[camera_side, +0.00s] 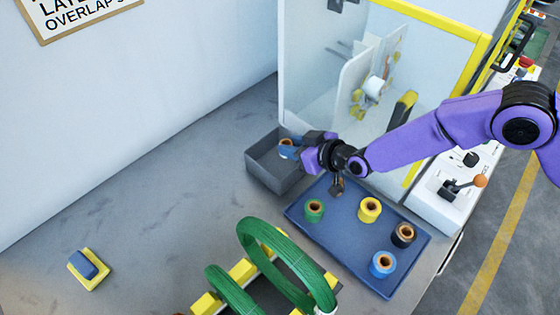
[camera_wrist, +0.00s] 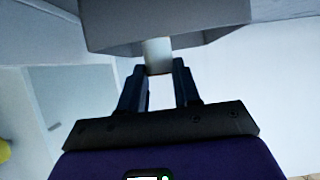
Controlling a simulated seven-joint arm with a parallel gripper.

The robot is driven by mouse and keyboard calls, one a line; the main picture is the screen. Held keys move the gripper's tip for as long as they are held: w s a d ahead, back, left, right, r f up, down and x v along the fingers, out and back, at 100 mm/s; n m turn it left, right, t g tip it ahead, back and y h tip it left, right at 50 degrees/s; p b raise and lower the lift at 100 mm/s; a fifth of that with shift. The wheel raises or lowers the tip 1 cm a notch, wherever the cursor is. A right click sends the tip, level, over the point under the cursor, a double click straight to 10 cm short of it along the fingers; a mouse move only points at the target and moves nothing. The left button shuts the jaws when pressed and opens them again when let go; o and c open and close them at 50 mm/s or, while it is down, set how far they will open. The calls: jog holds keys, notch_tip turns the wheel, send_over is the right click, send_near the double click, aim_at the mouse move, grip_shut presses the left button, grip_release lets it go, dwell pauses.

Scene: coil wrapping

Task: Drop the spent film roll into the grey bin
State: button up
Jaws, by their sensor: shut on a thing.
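The grey bin (camera_side: 262,172) stands on the bench left of the blue tray. In the wrist view, the bin's grey wall (camera_wrist: 215,42) spans the top. My gripper (camera_side: 290,152) is tilted over the bin's right side in the side view. In the wrist view, my gripper (camera_wrist: 158,72) is shut on the spent film roll (camera_wrist: 157,54), a pale cylinder between the fingertips. In the side view the roll (camera_side: 287,142) shows only as a small brown end, mostly hidden by the fingers. I cannot tell its exact height over the bin.
The blue tray (camera_side: 330,225) holds green (camera_side: 314,211), yellow (camera_side: 369,210), black (camera_side: 403,235) and blue (camera_side: 382,264) rolls. Green coils (camera_side: 275,265) stand in front. A clear guard with a yellow frame (camera_side: 430,22) rises behind the bin. The bench at left is mostly clear.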

jog(key=o, duration=1.1)
jog(key=shift+d, duration=0.1)
jog(key=v, duration=1.7)
jog(key=shift+s+d, duration=0.1)
jog(key=shift+s, duration=0.05)
jog(key=s+d+r+n+g+h, duration=0.1)
jog(key=s+d+r+g+h, duration=0.1)
jog(key=s+d, duration=0.6)
jog(key=s+d+r+n+g+h, duration=0.1)
jog(key=s+d+r+g+h, duration=0.2)
jog(key=s+d, duration=0.5)
jog(key=s+d+r+n+g+h, duration=0.1)
jog(key=s+d+r+g+h, duration=0.2)
jog(key=d, duration=1.4)
jog(key=shift+s+d+r+n, duration=0.1)
jog(key=shift+s+r, duration=0.25)
jog(key=shift+s, duration=0.55)
jog(key=shift+s+d+r+n, duration=0.1)
jog(key=shift+s+r, duration=0.25)
jog(key=shift+s, duration=0.5)
jog(key=shift+s+d+r+n, duration=0.1)
jog(key=shift+s+r, duration=0.25)
jog(key=shift+s, duration=0.55)
